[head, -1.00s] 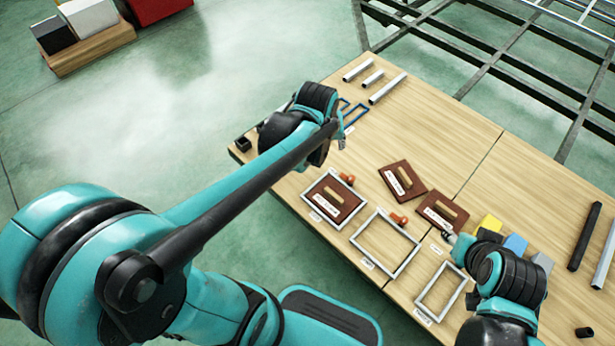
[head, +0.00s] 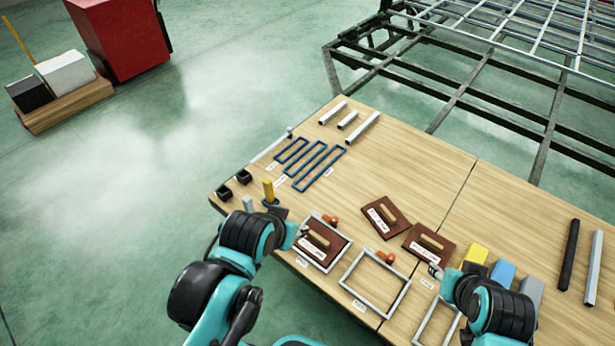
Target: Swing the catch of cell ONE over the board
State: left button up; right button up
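Three grey rectangular frames lie along the table's near edge. The leftmost frame (head: 340,250) holds a dark red board (head: 325,258) with a wooden handle and a white label. I take this as cell ONE, though its tag is too small to read. Its orange catch (head: 331,220) sits at the frame's far right corner, pointing away from the board. My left gripper (head: 302,231) is at the frame's left side, short of the catch; its fingers are too small to judge. My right gripper (head: 436,271) is by the third frame (head: 432,325), partly hidden by its arm.
The middle frame (head: 352,278) is empty, with its own orange catch (head: 386,258). Two loose boards lie behind, one left (head: 376,228) and one right (head: 418,252). A yellow post (head: 268,190) stands left of my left gripper. Yellow, blue and grey blocks sit beyond my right arm.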

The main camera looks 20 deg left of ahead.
aim_at(333, 220)
jog(key=j+z, duration=0.35)
jog(key=k+j+z, duration=0.15)
jog(key=z, duration=0.25)
jog(key=k+j+z, duration=0.1)
jog(key=j+z, duration=0.25)
jog(key=l, duration=0.1)
